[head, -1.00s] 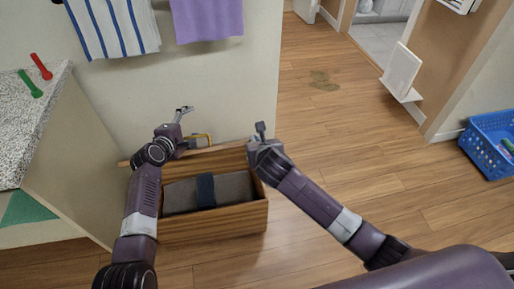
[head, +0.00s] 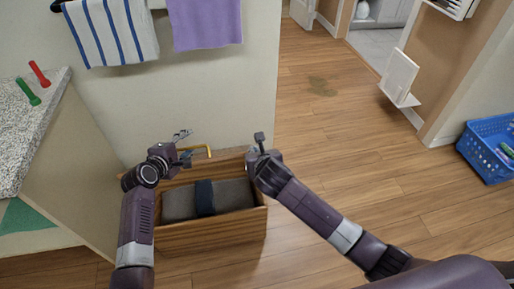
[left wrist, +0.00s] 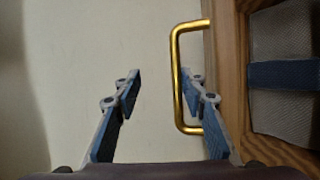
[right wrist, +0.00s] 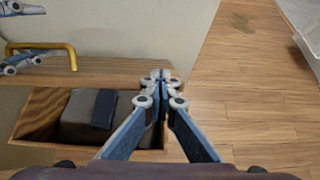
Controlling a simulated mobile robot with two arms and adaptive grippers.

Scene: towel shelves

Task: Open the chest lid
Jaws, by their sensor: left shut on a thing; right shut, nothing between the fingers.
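The wooden chest (head: 212,236) stands on the floor by the wall, its inside exposed. Its lid (head: 230,165) is raised at the back, by the wall; a brass handle (left wrist: 177,80) on it also shows in the head view (head: 208,150). My left gripper (head: 184,146) is at the handle. In the left wrist view its fingers (left wrist: 163,78) stand either side of the handle's long bar, with a gap showing on the left. My right gripper (right wrist: 160,78) is shut and empty, above the chest's right end. It partly hides the chest's right back corner.
Folded grey cloth with a dark blue band (head: 204,197) lies in the chest. A cabinet with a speckled top (head: 28,120) stands on the left. Towels (head: 112,30) hang above. The floor (head: 360,180) to the right is clear up to a blue basket (head: 484,150).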

